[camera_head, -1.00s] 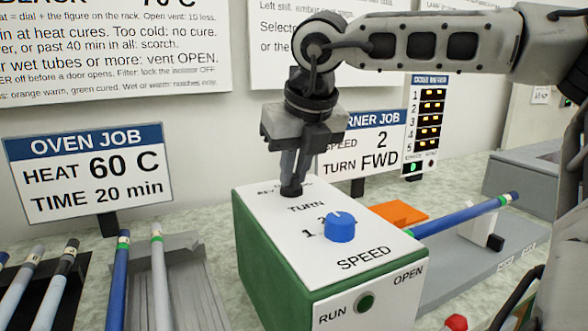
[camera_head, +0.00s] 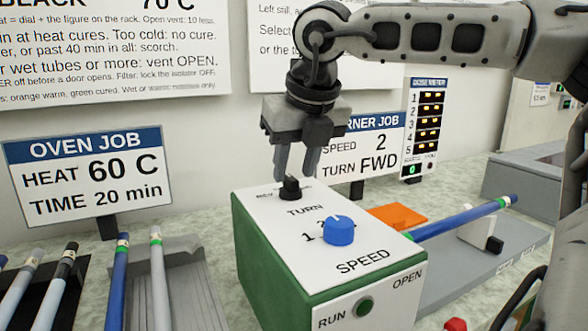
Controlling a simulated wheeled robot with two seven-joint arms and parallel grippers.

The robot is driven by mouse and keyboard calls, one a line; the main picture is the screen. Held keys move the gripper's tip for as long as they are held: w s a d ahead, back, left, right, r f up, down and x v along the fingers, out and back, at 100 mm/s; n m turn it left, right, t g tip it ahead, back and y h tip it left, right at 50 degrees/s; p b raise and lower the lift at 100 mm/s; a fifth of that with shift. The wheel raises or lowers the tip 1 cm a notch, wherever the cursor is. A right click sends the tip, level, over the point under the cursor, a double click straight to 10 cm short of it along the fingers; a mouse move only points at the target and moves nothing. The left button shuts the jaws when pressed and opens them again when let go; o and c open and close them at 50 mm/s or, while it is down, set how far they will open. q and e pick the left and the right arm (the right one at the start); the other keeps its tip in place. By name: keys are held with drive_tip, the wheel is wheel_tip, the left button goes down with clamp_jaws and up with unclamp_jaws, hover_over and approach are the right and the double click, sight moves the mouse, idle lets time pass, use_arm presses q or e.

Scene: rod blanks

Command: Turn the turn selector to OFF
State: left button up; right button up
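The turn selector (camera_head: 290,188) is a small black knob on the top rear of the white and green control box (camera_head: 265,255), behind the word TURN. Its small position labels are only partly readable, with what looks like REV at its left. My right gripper (camera_head: 297,170) is just above and around the knob, fingers apart, with a gap between them and nothing held. I cannot tell whether the fingertips touch the knob or the box. My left gripper is not in view.
The blue SPEED knob (camera_head: 339,231) stands in front of the selector. A blue rod (camera_head: 462,219) and an orange block (camera_head: 397,216) lie to the right. Rods on racks and an OVEN JOB sign (camera_head: 90,170) are at left.

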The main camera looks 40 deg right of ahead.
drive_tip(key=p+v, duration=0.2)
drive_tip(key=v, duration=1.2)
drive_tip(key=shift+r, duration=0.15)
drive_tip(key=shift+s, duration=0.15)
